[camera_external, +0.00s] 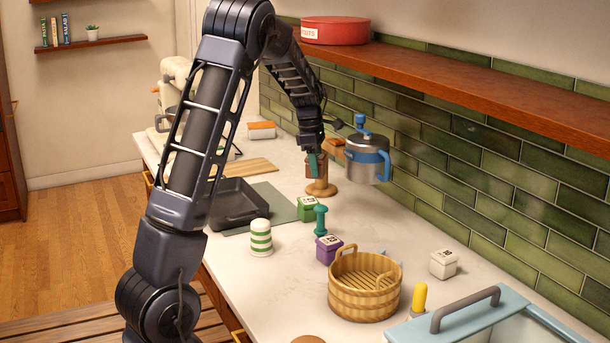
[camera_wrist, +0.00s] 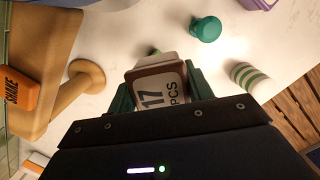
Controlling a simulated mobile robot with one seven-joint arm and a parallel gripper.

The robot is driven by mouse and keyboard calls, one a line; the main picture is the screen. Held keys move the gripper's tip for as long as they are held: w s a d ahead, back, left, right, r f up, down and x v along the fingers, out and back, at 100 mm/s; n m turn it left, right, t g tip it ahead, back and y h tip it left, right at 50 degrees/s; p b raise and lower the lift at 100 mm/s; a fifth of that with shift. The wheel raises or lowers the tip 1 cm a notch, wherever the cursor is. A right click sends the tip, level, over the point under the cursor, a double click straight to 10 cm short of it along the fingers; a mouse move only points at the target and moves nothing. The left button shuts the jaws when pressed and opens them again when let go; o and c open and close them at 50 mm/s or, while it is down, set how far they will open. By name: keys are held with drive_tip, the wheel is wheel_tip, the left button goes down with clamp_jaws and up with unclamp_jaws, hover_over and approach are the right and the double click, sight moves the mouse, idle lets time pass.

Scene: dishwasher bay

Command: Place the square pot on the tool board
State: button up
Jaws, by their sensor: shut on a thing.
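My gripper (camera_external: 313,165) is shut on a small square pot with a pale lid, brown sides and a label reading "17 PCS". The pot (camera_wrist: 158,88) is between the teal fingers in the wrist view (camera_wrist: 160,92). It is held above the counter, beside a wooden pedestal with a round foot (camera_external: 321,189). A flat wooden board (camera_external: 252,165) lies farther back on the counter, left of my gripper. A grey-green mat (camera_external: 277,198) lies nearer, partly under a dark square pan (camera_external: 240,203). I cannot tell for sure which one is the tool board.
A silver-blue kettle (camera_external: 367,158) and an orange box (camera_wrist: 17,88) are close to the gripper. Green (camera_external: 306,208), purple (camera_external: 328,248) and white (camera_external: 443,263) lidded pots stand nearer. A striped jar (camera_external: 261,237) and basket (camera_external: 363,284) stand in front. A shelf (camera_external: 480,80) overhangs the right.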

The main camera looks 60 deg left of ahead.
drive_tip(key=s+a+r+n, duration=0.2)
drive_tip(key=a, duration=1.3)
drive_tip(key=s+a+r+n, duration=0.2)
drive_tip(key=a+n, duration=0.1)
drive_tip(key=a, duration=1.3)
drive_tip(key=s+a+r+n+y, duration=0.1)
drive_tip(key=s+a, duration=0.4)
drive_tip(key=a, duration=0.3)
drive_tip(key=s+a+r+n, duration=0.15)
drive_tip(key=s+a, duration=0.25)
drive_tip(key=a, duration=0.5)
drive_tip(key=f, duration=2)
drive_tip(key=shift+s+d+f, duration=0.15)
drive_tip(key=shift+s+d, duration=0.05)
drive_tip(key=shift+d, duration=0.05)
drive_tip(key=shift+f, duration=0.15)
drive_tip(key=o, duration=1.1)
